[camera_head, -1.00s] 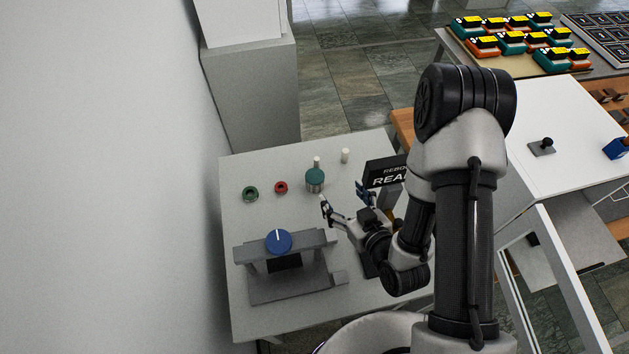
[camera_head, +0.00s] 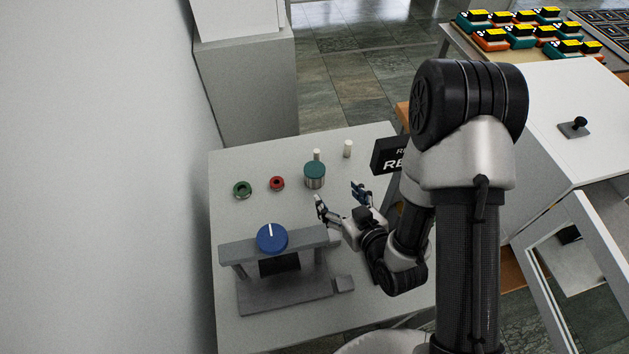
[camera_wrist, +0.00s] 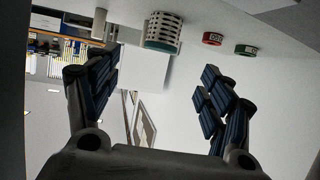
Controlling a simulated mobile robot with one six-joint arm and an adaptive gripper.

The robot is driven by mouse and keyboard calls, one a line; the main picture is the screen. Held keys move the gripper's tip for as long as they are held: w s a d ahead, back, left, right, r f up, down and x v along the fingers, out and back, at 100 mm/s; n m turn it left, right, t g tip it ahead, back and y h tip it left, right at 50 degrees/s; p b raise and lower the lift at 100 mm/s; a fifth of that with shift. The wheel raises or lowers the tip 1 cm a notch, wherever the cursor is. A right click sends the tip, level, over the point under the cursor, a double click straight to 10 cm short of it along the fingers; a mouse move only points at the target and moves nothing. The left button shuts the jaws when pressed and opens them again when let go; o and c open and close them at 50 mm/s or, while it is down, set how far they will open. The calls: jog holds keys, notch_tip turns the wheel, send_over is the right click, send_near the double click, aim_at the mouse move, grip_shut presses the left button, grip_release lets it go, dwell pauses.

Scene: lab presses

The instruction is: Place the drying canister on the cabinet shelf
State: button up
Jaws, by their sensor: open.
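The drying canister (camera_head: 314,180) looks to be the short round can with a teal lid and metal body standing upright on the grey table. In the wrist view, it shows upside down as a perforated can (camera_wrist: 163,32). My gripper (camera_head: 340,197) is open and empty just in front of the canister, fingers apart and not touching it. Both fingers (camera_wrist: 158,82) show in the wrist view with a clear gap between them. The white cabinet (camera_head: 555,95) stands at right with its framed door (camera_head: 585,235) open. Its shelf is mostly hidden.
A green ring (camera_head: 242,190), a red ring (camera_head: 277,184) and two small pale cylinders (camera_head: 347,149) are on the table. A grey press with a blue knob (camera_head: 272,238) stands at front left. A black sign (camera_head: 390,155) is right of the canister. A wall borders the left.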

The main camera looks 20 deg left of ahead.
aim_at(316, 172)
jog(key=shift+b+x, duration=2.25)
jog(key=shift+b, duration=1.7)
jog(key=x, duration=0.4)
jog(key=shift+a+r+b+x, duration=0.15)
jog(key=shift+b+x, duration=0.35)
jog(key=shift+x, duration=0.95)
jog(key=shift+a+r+b+x, duration=0.1)
jog(key=shift+r+b+x, duration=0.3)
jog(key=shift+x, duration=1.1)
jog(key=shift+f, duration=0.1)
jog(key=shift+c, duration=0.3)
jog(key=c, duration=1.3)
jog(key=shift+o, duration=0.2)
